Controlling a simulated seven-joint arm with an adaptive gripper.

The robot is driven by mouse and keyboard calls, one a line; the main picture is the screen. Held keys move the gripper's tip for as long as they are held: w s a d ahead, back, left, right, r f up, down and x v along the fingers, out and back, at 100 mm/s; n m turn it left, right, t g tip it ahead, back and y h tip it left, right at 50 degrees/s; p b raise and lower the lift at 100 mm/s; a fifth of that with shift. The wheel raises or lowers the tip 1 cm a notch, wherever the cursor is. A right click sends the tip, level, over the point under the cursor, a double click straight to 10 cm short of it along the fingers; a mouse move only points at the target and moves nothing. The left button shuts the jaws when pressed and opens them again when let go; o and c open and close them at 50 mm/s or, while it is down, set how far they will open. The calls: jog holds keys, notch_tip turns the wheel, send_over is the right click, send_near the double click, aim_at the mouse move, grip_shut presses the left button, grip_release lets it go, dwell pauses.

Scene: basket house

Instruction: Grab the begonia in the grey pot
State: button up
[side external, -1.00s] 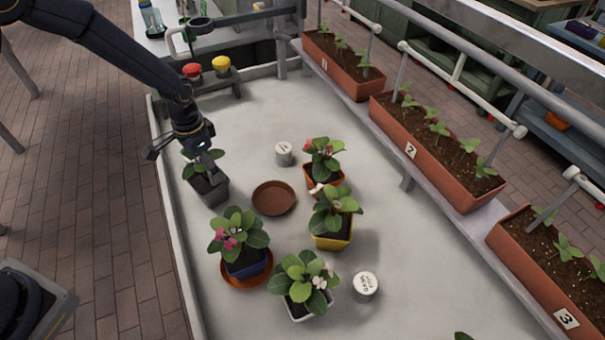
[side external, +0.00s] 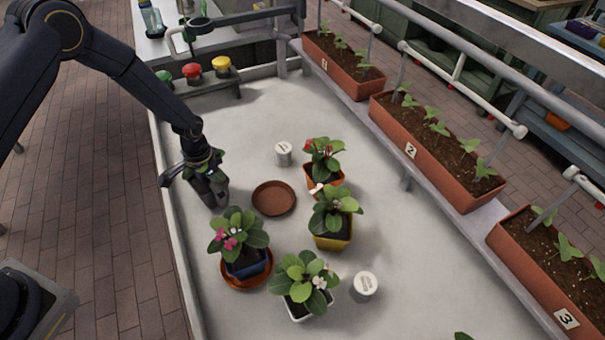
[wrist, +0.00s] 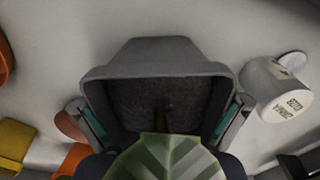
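The grey pot (wrist: 155,58) fills the middle of the wrist view, with dark soil inside and a large green begonia leaf (wrist: 168,158) at the bottom edge. My gripper (wrist: 162,118) has one finger with a teal pad on each side of the pot, near its rim. The pad faces show, so the fingers look open; whether they touch the pot is unclear. In the side external view my gripper (side external: 214,196) is low over the grey pot at the left of the table and hides most of it and its plant.
An empty brown saucer (side external: 273,198) lies right of my gripper. A begonia in a blue pot (side external: 247,264) stands close in front. Others stand in yellow (side external: 332,242), orange (side external: 311,176) and white (side external: 296,310) pots. White labelled cylinders (side external: 283,153) (side external: 364,286) stand nearby.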

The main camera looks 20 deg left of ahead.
jog(key=c, duration=1)
jog(key=shift+o, duration=0.2)
